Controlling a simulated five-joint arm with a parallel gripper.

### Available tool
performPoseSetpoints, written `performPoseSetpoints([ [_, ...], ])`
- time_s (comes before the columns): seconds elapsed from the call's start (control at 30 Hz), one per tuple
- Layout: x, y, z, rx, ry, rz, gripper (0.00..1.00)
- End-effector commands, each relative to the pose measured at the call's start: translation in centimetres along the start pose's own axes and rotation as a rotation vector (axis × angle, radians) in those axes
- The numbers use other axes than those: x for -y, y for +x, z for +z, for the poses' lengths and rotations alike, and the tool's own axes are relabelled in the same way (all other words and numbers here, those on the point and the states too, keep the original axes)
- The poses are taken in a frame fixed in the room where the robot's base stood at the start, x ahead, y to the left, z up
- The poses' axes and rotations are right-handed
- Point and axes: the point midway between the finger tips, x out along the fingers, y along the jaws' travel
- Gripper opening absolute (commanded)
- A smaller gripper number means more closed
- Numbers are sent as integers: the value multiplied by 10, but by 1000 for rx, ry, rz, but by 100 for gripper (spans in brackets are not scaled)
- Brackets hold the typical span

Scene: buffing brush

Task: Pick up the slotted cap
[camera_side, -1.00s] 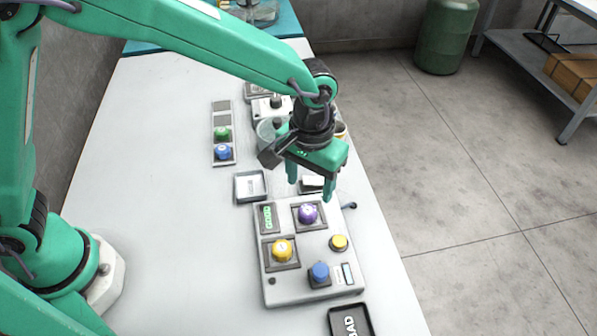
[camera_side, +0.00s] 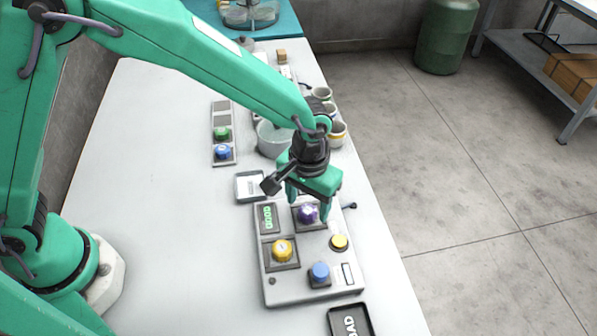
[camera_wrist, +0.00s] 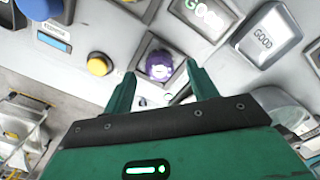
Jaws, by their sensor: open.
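A purple cap (camera_side: 308,213) sits in a square dark seat on the grey panel (camera_side: 325,288). A pale mark shows on its top in the wrist view (camera_wrist: 159,66), but I cannot make out a slot. A yellow cap (camera_side: 282,249) and a blue cap (camera_side: 320,271) sit in other seats on the panel. I cannot tell from the frames which one is the slotted cap. My gripper (camera_side: 308,208) points down over the purple cap with its fingers open. In the wrist view the cap shows between the fingertips (camera_wrist: 160,70); contact cannot be told.
A round yellow button (camera_side: 340,242) and a green GOOD display (camera_side: 267,217) are on the panel. A GOOD tray (camera_side: 238,188) lies behind it and a dark BAD tray (camera_side: 366,308) in front. A rack (camera_side: 222,108) and cups (camera_side: 338,132) stand farther back. The table's left side is clear.

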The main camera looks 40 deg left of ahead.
Motion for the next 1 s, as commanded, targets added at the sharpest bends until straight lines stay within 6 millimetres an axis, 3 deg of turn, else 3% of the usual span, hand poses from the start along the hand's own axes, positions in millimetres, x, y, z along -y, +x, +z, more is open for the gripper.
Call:
performPoseSetpoints([
  [0.2, 0, 14, 0, 0, 0, 0, 58],
  [0.67, 0, 14, 0, -1, 0, 1, 58],
  [0.9, 0, 14, 0, -1, 0, 1, 15],
  [1.0, 0, 14, 0, -1, 0, 1, 10],
])
